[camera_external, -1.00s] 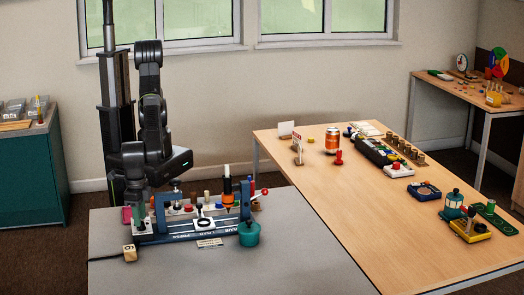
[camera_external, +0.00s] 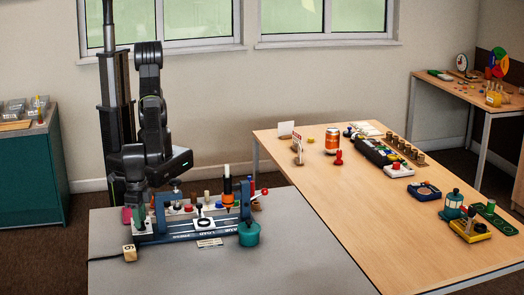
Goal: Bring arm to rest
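My arm (camera_external: 152,120) is folded close beside its dark column, with its upper part raised and its end hanging down. My gripper (camera_external: 137,208) points down at the left end of the blue fixture (camera_external: 185,236) on the grey table. Its fingers are dark and small against the things there, so I cannot tell whether they are open or shut, or whether they touch anything.
An orange and black upright tool (camera_external: 227,192), a teal pot (camera_external: 249,233) and a numbered wooden cube (camera_external: 130,253) stand close by. The wooden table (camera_external: 340,215) to the right holds an orange can (camera_external: 332,141) and several small items. The front of the grey table is clear.

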